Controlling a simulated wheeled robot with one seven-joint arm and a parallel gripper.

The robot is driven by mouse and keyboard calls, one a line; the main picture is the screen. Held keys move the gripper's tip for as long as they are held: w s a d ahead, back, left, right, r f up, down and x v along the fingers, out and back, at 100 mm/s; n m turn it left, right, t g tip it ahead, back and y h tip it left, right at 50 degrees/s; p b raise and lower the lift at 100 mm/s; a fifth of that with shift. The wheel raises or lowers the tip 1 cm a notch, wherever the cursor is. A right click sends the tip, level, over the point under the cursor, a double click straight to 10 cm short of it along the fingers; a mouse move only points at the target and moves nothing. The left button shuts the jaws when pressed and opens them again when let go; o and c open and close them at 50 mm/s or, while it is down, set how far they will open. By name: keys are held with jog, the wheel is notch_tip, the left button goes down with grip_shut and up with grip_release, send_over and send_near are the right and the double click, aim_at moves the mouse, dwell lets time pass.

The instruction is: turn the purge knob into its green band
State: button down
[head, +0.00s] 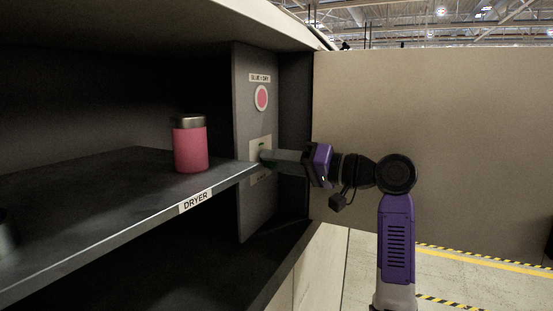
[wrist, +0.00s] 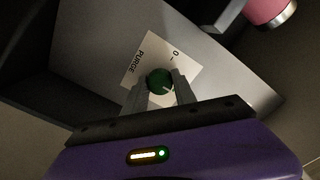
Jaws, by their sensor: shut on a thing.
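The purge knob (wrist: 159,82) is a round dark green knob on a white plate (wrist: 185,66) marked PURGE, seen in the wrist view. A pale pointer line shows on the knob's face, at its lower right. My gripper (wrist: 160,91) is shut on the knob, one finger on each side. In the head view my gripper (head: 268,158) reaches in from the right to the plate (head: 260,148) on the grey panel and hides most of the knob. I cannot make out the green band in either view.
A pink canister (head: 190,147) with a metal lid stands on the shelf (head: 110,185) labelled DRYER, left of the panel (head: 243,110). A round pink disc (head: 261,97) under a sign sits above the knob. A beige wall (head: 430,140) stands behind my arm.

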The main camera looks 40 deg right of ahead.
dwell(0.3)
jog(key=c, duration=1)
grip_release()
jog(key=b+v, duration=0.2)
jog(key=v, duration=0.5)
jog(key=shift+s+d+b, duration=0.15)
jog(key=shift+s+b, duration=0.2)
